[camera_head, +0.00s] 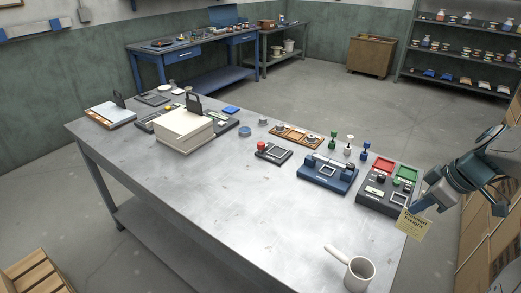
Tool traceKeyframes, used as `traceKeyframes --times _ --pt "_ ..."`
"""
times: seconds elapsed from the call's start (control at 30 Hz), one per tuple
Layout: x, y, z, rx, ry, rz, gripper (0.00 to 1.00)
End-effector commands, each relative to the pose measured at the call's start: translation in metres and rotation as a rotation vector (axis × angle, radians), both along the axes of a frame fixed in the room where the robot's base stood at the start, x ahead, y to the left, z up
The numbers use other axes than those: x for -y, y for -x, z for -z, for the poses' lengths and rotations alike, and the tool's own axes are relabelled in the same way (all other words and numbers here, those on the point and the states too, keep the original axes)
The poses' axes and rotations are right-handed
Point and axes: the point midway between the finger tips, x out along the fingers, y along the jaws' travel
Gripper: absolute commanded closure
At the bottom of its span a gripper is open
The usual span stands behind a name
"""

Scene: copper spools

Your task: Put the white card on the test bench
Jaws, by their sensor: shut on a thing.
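My gripper (421,203) is at the right, over the right edge of the grey metal table. It is shut on a pale yellow card (413,224) with dark printed lettering, which hangs tilted below the fingers. The card looks yellowish rather than white. The near grey table (250,205) has a wide bare top. A blue workbench (190,58) stands at the back left against the wall. I cannot tell which of the two is the test bench. No other card stands out clearly in view.
A blue device (327,173), a dark tray unit (383,196) and several small stamps line the far right edge. A cream box (184,131) stands left. The table's middle is clear. Shelves (460,50) stand behind.

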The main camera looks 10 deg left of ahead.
Motion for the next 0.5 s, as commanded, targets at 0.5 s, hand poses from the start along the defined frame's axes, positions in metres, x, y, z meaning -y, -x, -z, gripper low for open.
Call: traceKeyframes --times 0.5 --pt "-0.001 0.018 -0.014 -0.002 0.000 -0.207 1.00"
